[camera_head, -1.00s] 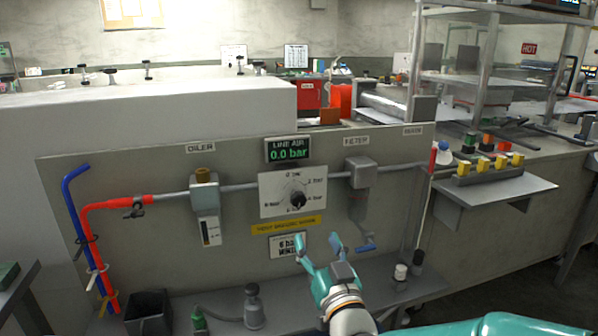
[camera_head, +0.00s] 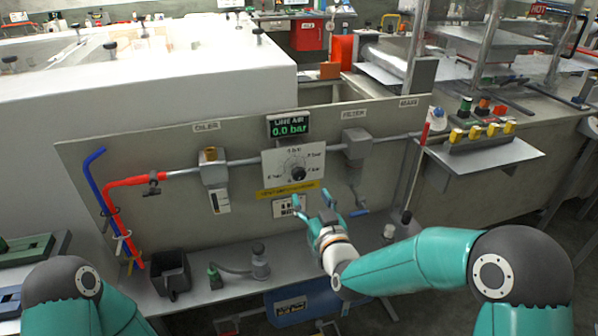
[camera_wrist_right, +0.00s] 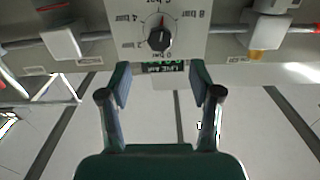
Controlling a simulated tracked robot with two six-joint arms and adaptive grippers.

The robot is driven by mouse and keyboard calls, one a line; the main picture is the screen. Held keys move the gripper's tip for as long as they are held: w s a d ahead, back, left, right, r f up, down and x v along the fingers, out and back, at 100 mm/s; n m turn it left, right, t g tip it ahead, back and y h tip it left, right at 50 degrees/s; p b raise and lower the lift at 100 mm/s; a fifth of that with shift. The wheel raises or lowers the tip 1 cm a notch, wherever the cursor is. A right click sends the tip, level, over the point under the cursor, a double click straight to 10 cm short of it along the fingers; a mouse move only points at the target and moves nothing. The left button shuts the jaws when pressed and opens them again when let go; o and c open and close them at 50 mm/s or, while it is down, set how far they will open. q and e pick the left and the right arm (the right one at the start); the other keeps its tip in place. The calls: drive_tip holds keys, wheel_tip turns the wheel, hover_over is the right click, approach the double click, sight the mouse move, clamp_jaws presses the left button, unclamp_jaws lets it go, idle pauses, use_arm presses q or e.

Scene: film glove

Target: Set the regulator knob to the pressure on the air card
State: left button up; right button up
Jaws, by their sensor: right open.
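The dark regulator knob (camera_head: 298,174) sits on a white dial plate (camera_head: 277,168) on the grey panel; it also shows in the right wrist view (camera_wrist_right: 160,39), with bar marks around it. The line air display (camera_head: 289,128) above reads 0.0 bar. The white air card (camera_head: 284,209) hangs below a yellow strip (camera_head: 287,190), partly hidden by a finger; its text is unclear now. My right gripper (camera_head: 313,199) is open and empty, just below and in front of the knob; its fingers (camera_wrist_right: 160,78) are apart with the knob beyond them. My left gripper is out of view.
An oiler (camera_head: 213,172) stands left of the dial and a filter (camera_head: 356,145) right of it, joined by a pipe. A shelf below carries a black bin (camera_head: 171,273) and a grey fitting (camera_head: 260,262). A shelf with yellow valves (camera_head: 475,132) is at right.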

sight(300, 177)
drive_tip(key=p+x, duration=0.2)
drive_tip(key=x, duration=0.8)
drive_tip(key=shift+w, duration=0.25)
